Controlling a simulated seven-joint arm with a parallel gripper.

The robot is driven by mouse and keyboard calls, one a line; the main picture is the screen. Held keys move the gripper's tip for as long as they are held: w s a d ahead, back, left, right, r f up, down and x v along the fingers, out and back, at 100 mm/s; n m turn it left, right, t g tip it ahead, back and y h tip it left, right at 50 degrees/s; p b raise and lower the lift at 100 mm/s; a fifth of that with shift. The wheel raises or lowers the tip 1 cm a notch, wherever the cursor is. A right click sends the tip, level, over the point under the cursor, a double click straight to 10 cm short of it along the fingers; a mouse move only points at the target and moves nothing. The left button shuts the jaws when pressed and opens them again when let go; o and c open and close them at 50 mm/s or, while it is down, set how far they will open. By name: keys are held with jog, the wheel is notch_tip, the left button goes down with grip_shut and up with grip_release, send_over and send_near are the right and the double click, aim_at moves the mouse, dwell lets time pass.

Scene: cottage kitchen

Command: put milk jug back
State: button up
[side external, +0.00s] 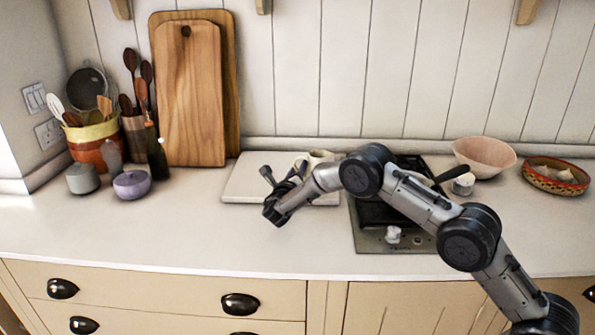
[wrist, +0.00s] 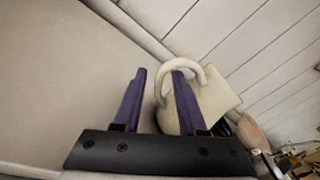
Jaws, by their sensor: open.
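The cream milk jug (side external: 318,156) stands toward the back of the pale board (side external: 243,183), partly hidden behind my arm in the side view. In the wrist view the jug (wrist: 216,98) is right of centre, with its curved handle toward my gripper. My gripper (side external: 283,173) is over the board, left of the jug. In the wrist view my gripper (wrist: 160,73) is open. The near side of the handle shows between its two fingers, and the right finger overlaps the handle loop. I cannot tell whether they touch.
A dark hob (side external: 372,238) lies right of the board, under my arm. A pink bowl (side external: 484,157) and a patterned dish (side external: 556,177) stand farther right. A lilac pot (side external: 131,185) and utensil crocks stand left. The counter's front left is clear.

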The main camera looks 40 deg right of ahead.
jog(key=v, duration=1.2)
jog(key=s+d+r+m+g+y, duration=0.1)
jog(key=s+d+r+m+g, duration=0.3)
jog(key=s, duration=0.3)
jog(key=s+d+r+m+g+y, duration=0.1)
jog(key=s+d+r+m+y, duration=0.15)
jog(key=s+m, duration=0.45)
jog(key=s+d+r+m+g+y, duration=0.1)
jog(key=s+d+r+m+g, duration=0.15)
jog(key=s+r+m, duration=0.35)
jog(key=s+a+m+t+y, duration=0.1)
jog(key=s+a+m+y, duration=0.2)
jog(key=s+m, duration=0.2)
jog(key=s+a+f+m+t+y, duration=0.1)
jog(key=s+a+m+y, duration=0.2)
jog(key=s, duration=0.7)
jog(key=s+a+m+t+y, duration=0.1)
jog(key=s+a+m+y, duration=0.3)
jog(key=s+m, duration=0.3)
jog(key=shift+s+a+f, duration=0.35)
jog(key=shift+s+a, duration=0.15)
jog(key=shift+s, duration=0.3)
